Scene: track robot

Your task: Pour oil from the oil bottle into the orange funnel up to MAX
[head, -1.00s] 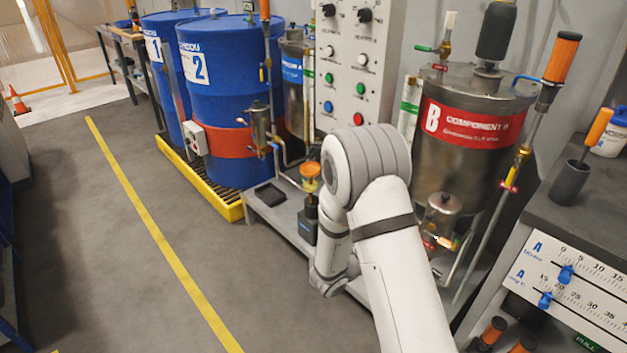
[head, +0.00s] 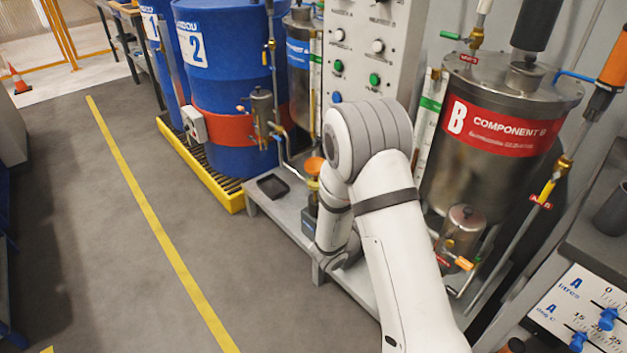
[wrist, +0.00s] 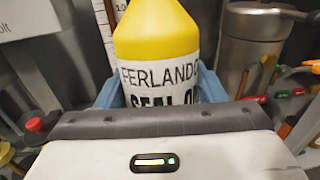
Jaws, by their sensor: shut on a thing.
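The oil bottle (wrist: 158,38) is yellow with a white label, partly legible as "SEAL O". In the wrist view it stands between the blue fingers of my gripper (wrist: 158,92), which is shut on it. Its top is cut off by the frame, and its lower part is hidden behind the gripper body. The head view shows neither the bottle nor the gripper; my arm covers that area. An orange funnel-like top (head: 314,165) sits on a small vessel on the low grey bench, just left of my arm. No MAX mark is readable.
A steel Component B tank (head: 510,95) with pipes and valves stands right of my arm. Blue drums (head: 235,95) stand on a yellow spill tray (head: 222,190) to the left. A black tray (head: 272,187) lies on the bench. The floor left of the bench is clear.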

